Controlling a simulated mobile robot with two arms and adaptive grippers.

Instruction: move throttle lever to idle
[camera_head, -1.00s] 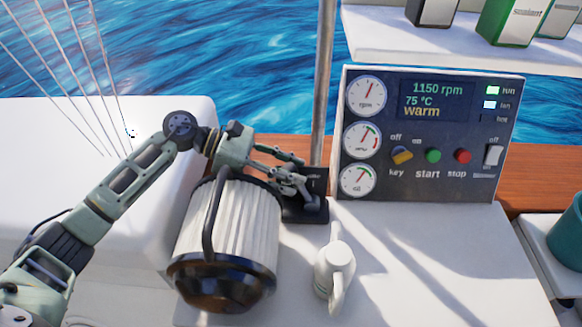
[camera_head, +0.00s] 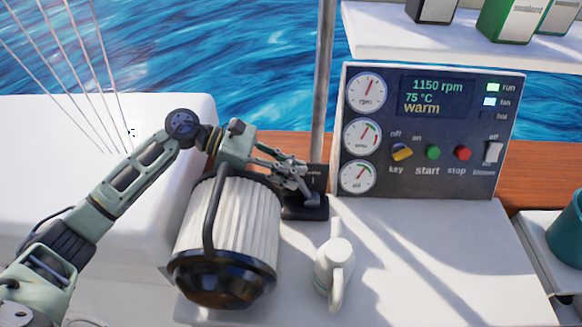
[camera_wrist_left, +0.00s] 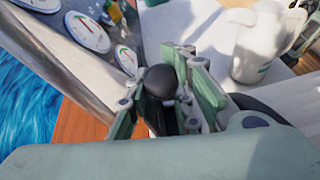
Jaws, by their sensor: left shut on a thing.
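The throttle unit (camera_head: 308,208) is a small black box behind the white ribbed lantern-like canister, left of the engine panel. My left gripper (camera_head: 298,180) reaches over the canister to it and is shut on the throttle lever. In the left wrist view the lever's round black knob (camera_wrist_left: 161,81) sits between the fingers of my left gripper (camera_wrist_left: 165,95). The lever's shaft and angle are mostly hidden by the fingers. My right gripper is not in view.
The ribbed canister (camera_head: 232,225) with a black handle stands just under my left wrist. A white mug (camera_head: 333,268) stands on the counter. The engine panel (camera_head: 440,140) reads 1150 rpm, 75 °C and warm. A metal pole (camera_head: 325,80) rises behind the throttle unit.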

